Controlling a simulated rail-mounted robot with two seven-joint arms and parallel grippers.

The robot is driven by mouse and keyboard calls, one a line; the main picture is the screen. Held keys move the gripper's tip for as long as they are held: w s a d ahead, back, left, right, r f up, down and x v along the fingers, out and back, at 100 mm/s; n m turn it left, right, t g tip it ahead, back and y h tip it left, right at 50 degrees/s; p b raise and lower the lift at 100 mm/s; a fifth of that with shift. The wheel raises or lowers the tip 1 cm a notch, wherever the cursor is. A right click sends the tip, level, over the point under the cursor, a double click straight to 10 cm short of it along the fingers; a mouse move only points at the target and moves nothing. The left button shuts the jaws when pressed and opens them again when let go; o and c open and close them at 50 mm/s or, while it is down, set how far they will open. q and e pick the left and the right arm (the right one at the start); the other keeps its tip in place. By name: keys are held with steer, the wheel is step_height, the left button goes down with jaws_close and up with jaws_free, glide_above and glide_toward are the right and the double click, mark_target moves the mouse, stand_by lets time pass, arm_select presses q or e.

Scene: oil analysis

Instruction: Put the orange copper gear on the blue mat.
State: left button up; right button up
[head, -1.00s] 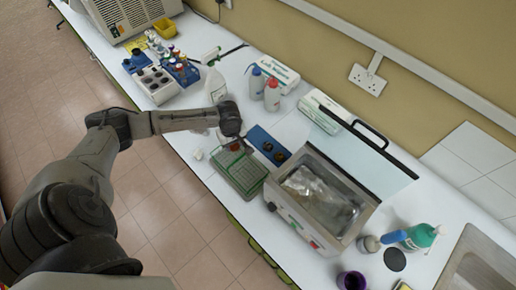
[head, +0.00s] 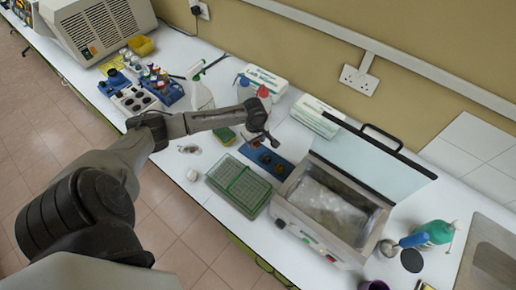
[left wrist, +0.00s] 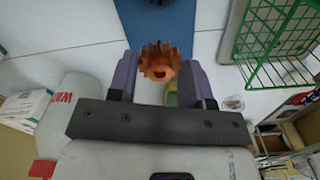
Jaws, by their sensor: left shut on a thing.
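My left gripper (left wrist: 159,75) is shut on the orange copper gear (left wrist: 159,62), which sits between the purple fingertips in the left wrist view. The blue mat (left wrist: 157,20) lies just beyond the gear in that view. In the head view, my left gripper (head: 266,138) is over the far side of the blue mat (head: 250,154). Dark round pieces (head: 265,158) lie on the mat. The gear is hard to make out in the head view, and its height above the bench cannot be told. My right gripper is not in view.
A green wire basket (head: 238,184) stands in front of the mat. A steel bath with its lid open (head: 330,205) stands to its right. A blue rack of vials (head: 163,87) is at the left.

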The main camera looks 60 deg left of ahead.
mark_target(255, 151)
arm_select(q)
steer(key=shift+a+f, duration=0.1)
steer(key=shift+f, duration=2.25)
steer(key=shift+f, duration=0.1)
steer(key=o, duration=1)
steer(key=shift+f, duration=0.1)
step_height(255, 151, up, 12)
steer(key=shift+r+p, duration=0.2)
steer(key=shift+p, duration=0.2)
